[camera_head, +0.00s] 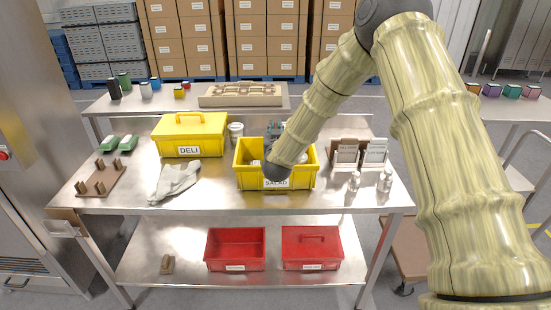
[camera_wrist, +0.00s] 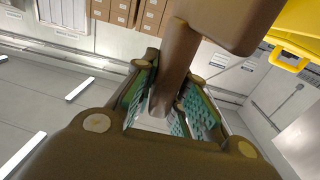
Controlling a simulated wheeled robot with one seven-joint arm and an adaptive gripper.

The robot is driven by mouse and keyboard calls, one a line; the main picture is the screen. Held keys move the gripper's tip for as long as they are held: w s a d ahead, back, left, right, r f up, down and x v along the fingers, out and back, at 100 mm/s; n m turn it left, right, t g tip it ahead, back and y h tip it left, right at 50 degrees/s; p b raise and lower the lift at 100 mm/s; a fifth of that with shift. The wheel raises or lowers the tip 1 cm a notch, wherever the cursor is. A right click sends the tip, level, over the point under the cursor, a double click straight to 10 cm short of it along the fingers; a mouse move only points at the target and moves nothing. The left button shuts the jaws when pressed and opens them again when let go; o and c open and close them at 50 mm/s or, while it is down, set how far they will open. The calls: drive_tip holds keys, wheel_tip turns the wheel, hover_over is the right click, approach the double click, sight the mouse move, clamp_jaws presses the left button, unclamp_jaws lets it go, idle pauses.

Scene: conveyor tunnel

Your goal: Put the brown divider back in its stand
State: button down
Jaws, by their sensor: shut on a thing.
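My gripper (camera_head: 274,128) shows partly behind my arm at the yellow SALAD bin (camera_head: 247,181). In the wrist view its green-padded fingers (camera_wrist: 168,108) are shut on the round stem of a brown piece (camera_wrist: 178,60), which looks like the brown divider. A broad brown block tops the stem there. In the head view the held piece is hidden or too small to make out. Upright framed panels, one brown (camera_head: 345,151) and one white (camera_head: 376,151), stand at the table's right. A brown base with several pegs (camera_head: 101,178) lies at the left; I cannot tell which is the divider's stand.
A yellow DELI box (camera_head: 189,137), a cup (camera_head: 235,133), a grey cloth (camera_head: 175,181) and two small bottles (camera_head: 385,181) share the steel table. The table's front middle is clear.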

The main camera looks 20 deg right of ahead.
drive_tip(key=shift+r+p, duration=0.8)
drive_tip(key=shift+r, duration=1.5)
